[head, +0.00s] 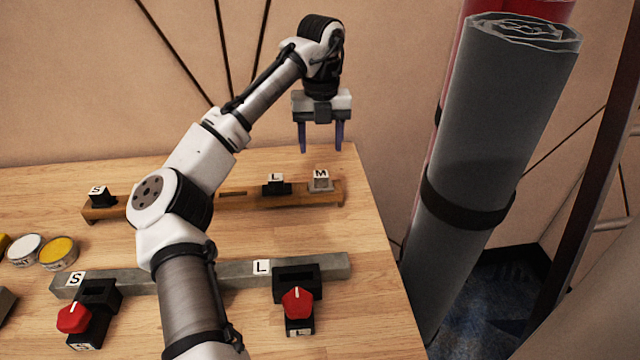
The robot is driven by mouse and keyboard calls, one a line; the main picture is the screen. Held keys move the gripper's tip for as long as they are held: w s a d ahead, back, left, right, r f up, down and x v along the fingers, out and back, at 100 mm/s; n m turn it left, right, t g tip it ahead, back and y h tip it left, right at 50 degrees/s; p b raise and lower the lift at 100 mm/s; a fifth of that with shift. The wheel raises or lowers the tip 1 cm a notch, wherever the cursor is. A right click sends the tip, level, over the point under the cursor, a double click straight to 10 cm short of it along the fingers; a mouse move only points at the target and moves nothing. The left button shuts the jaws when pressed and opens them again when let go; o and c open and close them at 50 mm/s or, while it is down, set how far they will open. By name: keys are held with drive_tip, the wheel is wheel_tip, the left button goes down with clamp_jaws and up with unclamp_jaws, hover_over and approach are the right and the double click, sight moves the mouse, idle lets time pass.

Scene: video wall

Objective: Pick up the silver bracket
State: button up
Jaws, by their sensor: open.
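A small silver-grey bracket (320,185) sits near the right end of a long wooden rack at the back of the table. A white label marked M shows at it. My gripper (321,148) hangs above it, pointing down, with its two dark fingers apart and nothing between them. The fingertips look a little above and perhaps behind the bracket; the exact depth gap cannot be told.
The wooden rack (235,203) also holds black pieces (276,185) (100,197). In front, a grey bar (220,276) carries black clamps with red knobs (298,303) (74,318). Tins (58,252) stand left. A grey roll (485,130) stands beyond the table's right edge.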

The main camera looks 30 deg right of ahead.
sight(321, 173)
wheel_tip(321, 173, down, 3)
drive_tip(key=shift+f, duration=0.2)
drive_tip(key=shift+s+a+f+p, duration=0.1)
drive_tip(key=shift+s+f+p, duration=0.05)
drive_tip(key=shift+f, duration=1.2)
drive_tip(key=shift+s+a+f+p, duration=0.1)
drive_tip(key=shift+f+p, duration=0.05)
drive_tip(key=shift+f, duration=1.2)
drive_tip(key=shift+c, duration=0.5)
drive_tip(key=c, duration=1.1)
drive_tip(key=shift+r, duration=0.1)
wheel_tip(321, 173, up, 20)
drive_tip(key=shift+p, duration=0.75)
drive_tip(key=shift+r+p, duration=0.1)
drive_tip(key=shift+p, duration=0.8)
